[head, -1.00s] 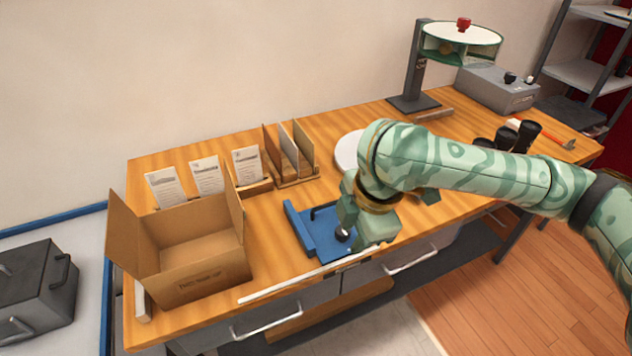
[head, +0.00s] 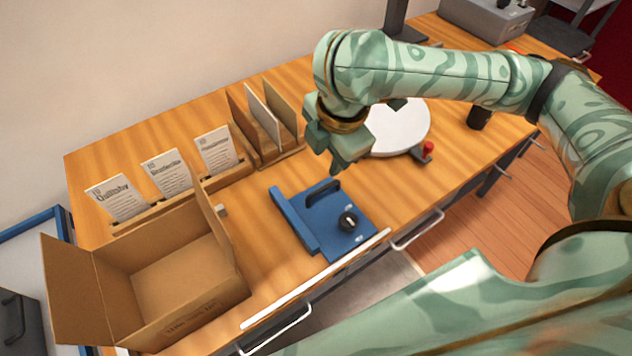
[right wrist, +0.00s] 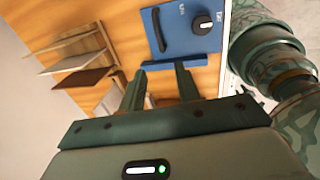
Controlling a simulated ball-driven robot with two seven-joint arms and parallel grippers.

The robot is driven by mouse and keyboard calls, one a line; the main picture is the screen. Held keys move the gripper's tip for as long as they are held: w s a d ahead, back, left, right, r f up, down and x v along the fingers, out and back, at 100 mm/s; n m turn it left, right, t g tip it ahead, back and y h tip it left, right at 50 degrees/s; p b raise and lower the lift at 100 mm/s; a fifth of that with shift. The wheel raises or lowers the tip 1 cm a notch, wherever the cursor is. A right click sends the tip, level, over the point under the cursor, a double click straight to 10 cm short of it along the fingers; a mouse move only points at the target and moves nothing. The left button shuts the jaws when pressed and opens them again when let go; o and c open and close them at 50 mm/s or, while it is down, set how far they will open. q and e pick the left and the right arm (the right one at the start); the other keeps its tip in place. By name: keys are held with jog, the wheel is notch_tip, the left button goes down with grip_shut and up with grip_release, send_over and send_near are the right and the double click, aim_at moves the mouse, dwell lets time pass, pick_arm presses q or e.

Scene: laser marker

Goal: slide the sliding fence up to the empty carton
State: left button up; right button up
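The sliding fence (head: 327,228) is a blue plate with a raised bar along its left side, a black handle and a black knob. It lies near the table's front edge, right of the empty carton (head: 215,292), with bare wood between them. The brown carton stands open with its flaps spread. My right gripper (head: 340,160) is above the table behind the fence, clear of its handle. In the right wrist view its fingers (right wrist: 161,82) are apart with nothing held, and the fence (right wrist: 190,25) shows beyond them. My left gripper is out of view.
A white rail (head: 315,280) runs along the table's front edge. Cards in a wooden holder (head: 185,190) and a rack of upright panels (head: 265,125) stand behind the carton. A white round plate (head: 400,128) with a red knob lies to the right.

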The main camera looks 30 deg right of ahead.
aim_at(318, 190)
jog(key=w+f+b, duration=0.1)
jog(key=f+b, duration=0.1)
jog(key=f, duration=0.2)
jog(key=w+f+b, duration=0.1)
jog(key=f+b, duration=0.1)
jog(key=f, duration=0.2)
jog(key=f+b, duration=0.3)
jog(key=f, duration=0.2)
jog(key=shift+w+a, duration=0.2)
jog(key=shift+w, duration=0.2)
jog(key=shift+r, duration=0.15)
grip_shut()
